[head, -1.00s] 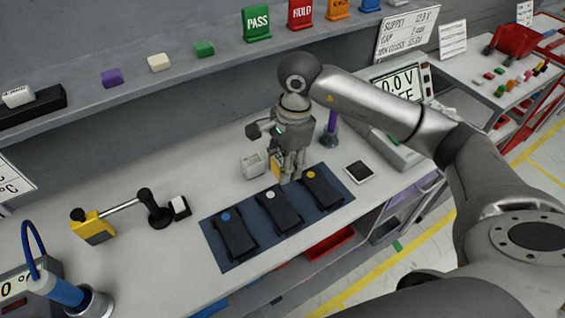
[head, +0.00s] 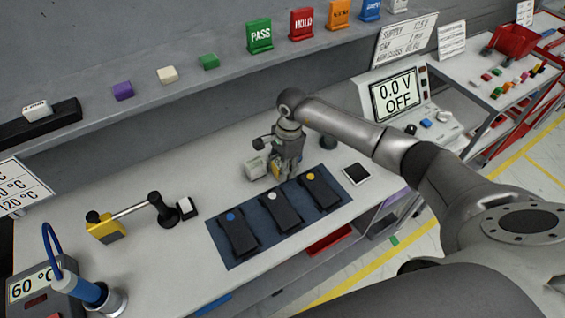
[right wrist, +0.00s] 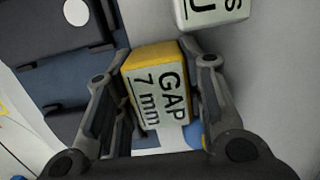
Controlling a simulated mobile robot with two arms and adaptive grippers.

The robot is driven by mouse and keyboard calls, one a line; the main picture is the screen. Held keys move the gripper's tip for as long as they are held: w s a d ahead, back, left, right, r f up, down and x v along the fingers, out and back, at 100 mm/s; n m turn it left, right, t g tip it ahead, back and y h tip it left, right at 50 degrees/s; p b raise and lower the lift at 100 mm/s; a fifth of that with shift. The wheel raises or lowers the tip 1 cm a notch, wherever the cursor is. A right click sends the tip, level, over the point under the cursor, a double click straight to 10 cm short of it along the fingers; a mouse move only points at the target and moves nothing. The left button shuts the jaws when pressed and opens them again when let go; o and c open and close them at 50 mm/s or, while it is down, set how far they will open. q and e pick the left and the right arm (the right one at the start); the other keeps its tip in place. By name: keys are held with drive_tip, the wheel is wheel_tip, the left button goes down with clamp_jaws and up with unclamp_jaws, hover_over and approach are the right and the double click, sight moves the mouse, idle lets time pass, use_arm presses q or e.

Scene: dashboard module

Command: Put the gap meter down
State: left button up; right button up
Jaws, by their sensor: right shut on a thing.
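My right gripper (head: 285,172) is low over the table, at the back edge of the dark blue mat. In the right wrist view its fingers (right wrist: 157,112) are shut on the gap meter (right wrist: 155,85), a yellow block with a white face reading "GAP 7 mm". In the head view the gap meter (head: 277,168) is mostly hidden by the fingers. I cannot tell whether it touches the table. My left gripper is not in view.
A pale block (head: 253,167) stands close left of the gripper; its lettered face (right wrist: 212,10) shows in the wrist view. Several dark modules (head: 281,209) lie on the mat (head: 222,258). A dark tablet (head: 356,174) lies right. Clear table lies left of the pale block.

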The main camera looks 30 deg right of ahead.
drive_tip(key=shift+f, duration=0.1)
drive_tip(key=shift+f+b, duration=0.15)
drive_tip(key=shift+b, duration=0.15)
drive_tip(key=o, duration=1.1)
